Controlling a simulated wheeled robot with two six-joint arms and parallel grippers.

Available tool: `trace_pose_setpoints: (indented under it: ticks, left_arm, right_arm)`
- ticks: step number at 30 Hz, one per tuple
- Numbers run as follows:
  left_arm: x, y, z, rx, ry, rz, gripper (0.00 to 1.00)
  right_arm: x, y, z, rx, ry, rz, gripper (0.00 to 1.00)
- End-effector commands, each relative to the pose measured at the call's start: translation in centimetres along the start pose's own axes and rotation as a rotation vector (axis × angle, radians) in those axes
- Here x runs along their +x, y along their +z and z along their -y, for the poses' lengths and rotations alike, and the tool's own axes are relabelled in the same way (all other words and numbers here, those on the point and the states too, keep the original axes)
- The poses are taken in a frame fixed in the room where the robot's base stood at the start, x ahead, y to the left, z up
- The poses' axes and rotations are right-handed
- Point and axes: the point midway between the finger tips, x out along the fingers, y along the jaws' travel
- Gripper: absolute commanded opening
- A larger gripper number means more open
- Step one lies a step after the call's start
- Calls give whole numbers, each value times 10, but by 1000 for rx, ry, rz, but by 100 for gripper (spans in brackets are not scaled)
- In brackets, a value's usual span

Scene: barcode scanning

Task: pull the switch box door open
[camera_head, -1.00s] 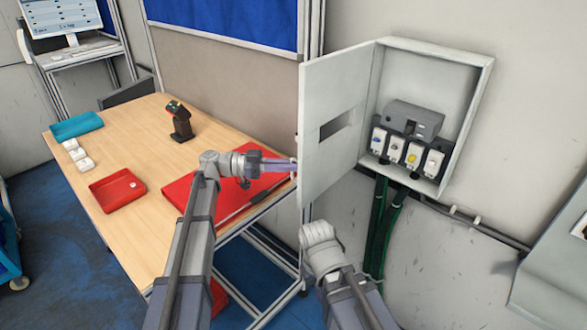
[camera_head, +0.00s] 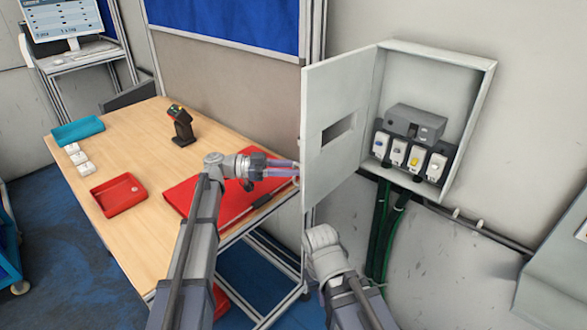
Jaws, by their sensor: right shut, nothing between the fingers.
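The grey switch box (camera_head: 487,110) hangs on the wall at the right. Its door (camera_head: 335,95) stands wide open, swung out to the left, with a dark rectangular slot in it.
The wooden table (camera_head: 140,160) on the left bears a red mat, a red tray (camera_head: 118,194), a teal tray (camera_head: 77,130), small white boxes and a scanner on a stand (camera_head: 182,125). Green cables (camera_head: 385,230) run below the box. A grey panel juts in at the lower right.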

Motion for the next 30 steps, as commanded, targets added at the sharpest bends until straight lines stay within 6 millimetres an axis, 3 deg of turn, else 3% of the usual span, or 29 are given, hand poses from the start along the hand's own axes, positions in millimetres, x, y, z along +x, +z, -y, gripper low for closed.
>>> trace_pose_setpoints:
  ticks: [18,30]
  left_arm:
    - [-4,1,-2,0,3,3,42]
    - [-62,1,-1,0,2,4,42]
  right_arm:
    - [0,0,0,0,0,0,0]
    - [0,0,0,0,0,0,0]
